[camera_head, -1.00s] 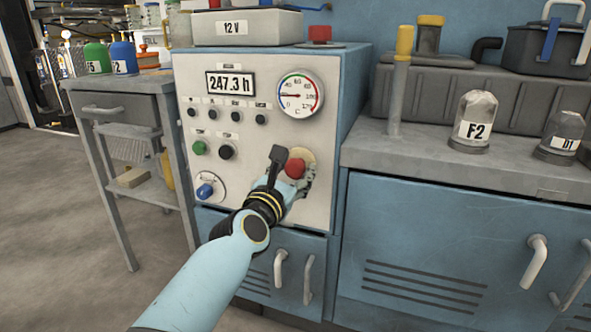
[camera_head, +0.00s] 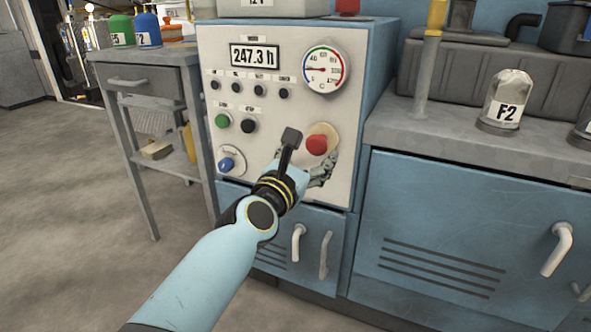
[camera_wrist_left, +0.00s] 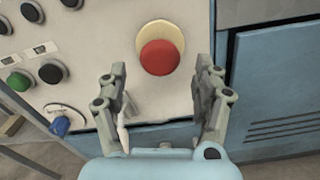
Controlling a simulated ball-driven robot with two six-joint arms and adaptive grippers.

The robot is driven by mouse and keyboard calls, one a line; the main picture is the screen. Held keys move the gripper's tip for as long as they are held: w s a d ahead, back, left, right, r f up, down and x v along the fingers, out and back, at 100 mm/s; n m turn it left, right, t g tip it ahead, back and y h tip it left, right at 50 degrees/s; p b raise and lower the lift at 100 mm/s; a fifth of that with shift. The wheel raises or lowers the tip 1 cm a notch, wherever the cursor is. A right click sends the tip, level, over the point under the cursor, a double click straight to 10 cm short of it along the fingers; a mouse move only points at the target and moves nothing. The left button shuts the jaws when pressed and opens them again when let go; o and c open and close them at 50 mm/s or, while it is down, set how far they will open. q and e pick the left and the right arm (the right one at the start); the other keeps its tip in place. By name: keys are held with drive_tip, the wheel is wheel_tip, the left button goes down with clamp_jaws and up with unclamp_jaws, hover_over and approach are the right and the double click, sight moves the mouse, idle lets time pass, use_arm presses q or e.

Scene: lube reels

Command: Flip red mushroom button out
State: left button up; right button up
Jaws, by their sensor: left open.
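The red mushroom button (camera_head: 317,145) sits on a pale yellow round plate (camera_head: 330,135) at the lower right of the control panel (camera_head: 290,180). In the left wrist view the red button (camera_wrist_left: 159,57) is in full view, just beyond the fingertips and centred between them. My left gripper (camera_wrist_left: 161,85) is open and empty, with its fingers apart on either side below the button. In the head view my left gripper (camera_head: 308,168) is just below and in front of the button, partly hidden by its own wrist. I see no contact with the button.
A green button (camera_head: 222,121), a black button (camera_head: 248,126) and a blue knob (camera_head: 227,164) are on the panel's left. A gauge (camera_head: 325,68) is above. A blue cabinet (camera_head: 450,230) with handles stands to the right. A grey side table (camera_head: 135,60) stands left.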

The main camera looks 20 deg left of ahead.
use_arm(q)
drive_tip(key=s, duration=0.9)
drive_tip(key=shift+a, duration=0.15)
drive_tip(key=shift+f, duration=0.1)
